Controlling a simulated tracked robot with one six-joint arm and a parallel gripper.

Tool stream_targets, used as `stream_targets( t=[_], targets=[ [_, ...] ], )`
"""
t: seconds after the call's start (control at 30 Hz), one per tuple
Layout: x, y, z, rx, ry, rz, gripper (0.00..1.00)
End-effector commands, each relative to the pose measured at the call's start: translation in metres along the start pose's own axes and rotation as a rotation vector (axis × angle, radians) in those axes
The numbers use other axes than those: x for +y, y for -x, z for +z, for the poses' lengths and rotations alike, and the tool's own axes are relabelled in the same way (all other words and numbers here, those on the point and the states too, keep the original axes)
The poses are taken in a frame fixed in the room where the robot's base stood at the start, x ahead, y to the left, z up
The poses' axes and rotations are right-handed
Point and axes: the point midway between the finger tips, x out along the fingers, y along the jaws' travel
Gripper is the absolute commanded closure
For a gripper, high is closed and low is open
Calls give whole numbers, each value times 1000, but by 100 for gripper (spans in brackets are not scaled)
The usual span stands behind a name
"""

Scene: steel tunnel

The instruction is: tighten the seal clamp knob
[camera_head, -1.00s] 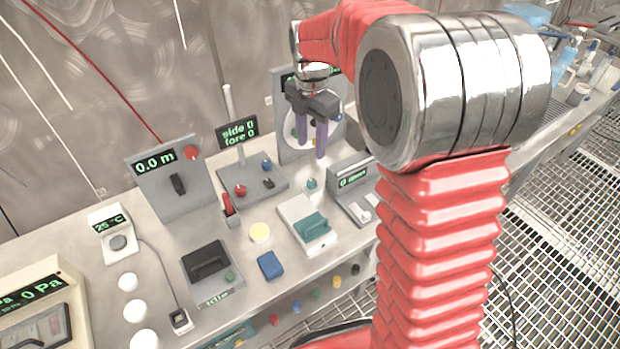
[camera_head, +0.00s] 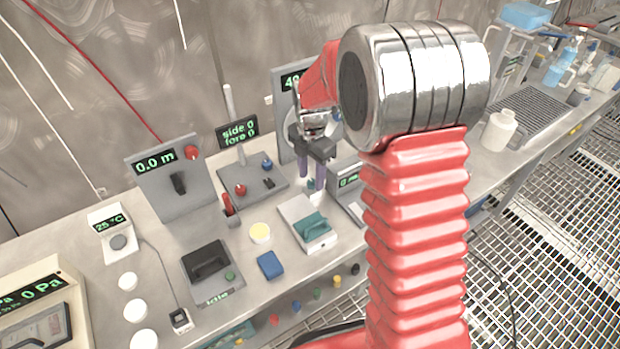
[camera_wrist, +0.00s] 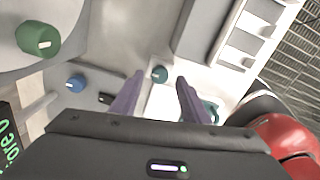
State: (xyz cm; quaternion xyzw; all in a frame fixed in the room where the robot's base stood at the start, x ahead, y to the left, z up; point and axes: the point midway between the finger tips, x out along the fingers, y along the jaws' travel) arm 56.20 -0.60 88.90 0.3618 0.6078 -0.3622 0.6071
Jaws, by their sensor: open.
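I cannot tell whether the fingers touch the knob. A larger green knob (camera_wrist: 38,40) and a blue knob (camera_wrist: 76,83) lie to the left in the wrist view.
A white box with a teal handle (camera_head: 313,226) stands in front of the gripper. A grey display unit (camera_head: 347,179) stands close on its right, and a tall panel (camera_head: 288,138) rises behind. The red knob (camera_head: 240,189) and blue knob (camera_head: 267,164) stand left. My arm hides some of the bench.

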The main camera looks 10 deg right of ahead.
Motion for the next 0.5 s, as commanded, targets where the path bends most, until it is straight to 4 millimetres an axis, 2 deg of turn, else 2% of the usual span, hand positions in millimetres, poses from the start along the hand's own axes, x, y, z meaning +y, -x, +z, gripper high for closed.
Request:
stream_targets(
  t=[0.2,0.5],
  targets=[
    [0,-14,0,0,0,0,58],
    [0,-15,0,0,0,1,60]
  ],
)
